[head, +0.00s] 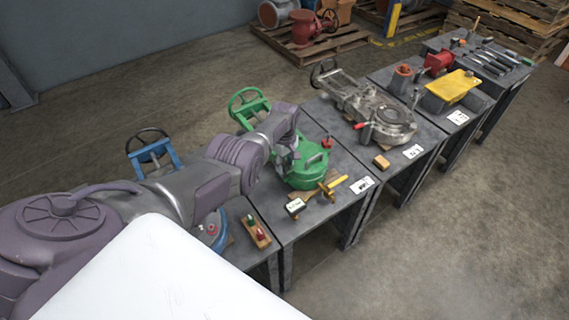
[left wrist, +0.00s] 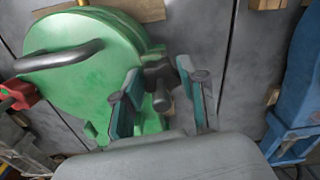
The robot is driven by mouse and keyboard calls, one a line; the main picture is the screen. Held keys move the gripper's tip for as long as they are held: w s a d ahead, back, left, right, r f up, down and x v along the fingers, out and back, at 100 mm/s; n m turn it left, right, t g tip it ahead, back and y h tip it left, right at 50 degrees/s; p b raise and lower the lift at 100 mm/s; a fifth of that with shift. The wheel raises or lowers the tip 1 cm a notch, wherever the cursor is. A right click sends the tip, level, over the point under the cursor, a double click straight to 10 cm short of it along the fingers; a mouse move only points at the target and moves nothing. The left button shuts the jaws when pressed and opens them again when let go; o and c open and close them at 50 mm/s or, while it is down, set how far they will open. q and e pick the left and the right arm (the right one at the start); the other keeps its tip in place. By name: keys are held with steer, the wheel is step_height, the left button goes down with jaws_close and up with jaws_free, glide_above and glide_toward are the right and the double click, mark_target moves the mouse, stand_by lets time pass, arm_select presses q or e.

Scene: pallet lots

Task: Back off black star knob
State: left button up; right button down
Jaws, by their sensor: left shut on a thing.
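The green round housing (head: 307,168) sits on a grey table in the head view, with a green handwheel (head: 249,107) behind it. My left arm reaches over to it and hides part of it. In the left wrist view, the green housing (left wrist: 85,65) fills the left side. A small black knob (left wrist: 157,70) stands at its edge, between the teal-lined fingers of my left gripper (left wrist: 159,78). The fingers are shut on the knob, which is partly hidden by them. Its star shape is hard to make out. My right gripper is not in view.
A blue handwheel unit (head: 152,152) stands left of the green one. A grey metal housing (head: 380,110) is on the table to the right. A yellow-handled tool (head: 338,182) and a wood block with red and green pieces (head: 256,231) lie near the front edge. The floor in front is clear.

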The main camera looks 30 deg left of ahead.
arm_select(q)
steer(key=n, duration=0.7)
steer(key=shift+w, duration=0.2)
steer(key=shift+r, duration=0.1)
stand_by(0.4)
steer(key=o, duration=1.2)
steer(key=shift+c, duration=0.2)
step_height(320, 180, up, 12)
steer(key=shift+f, duration=0.1)
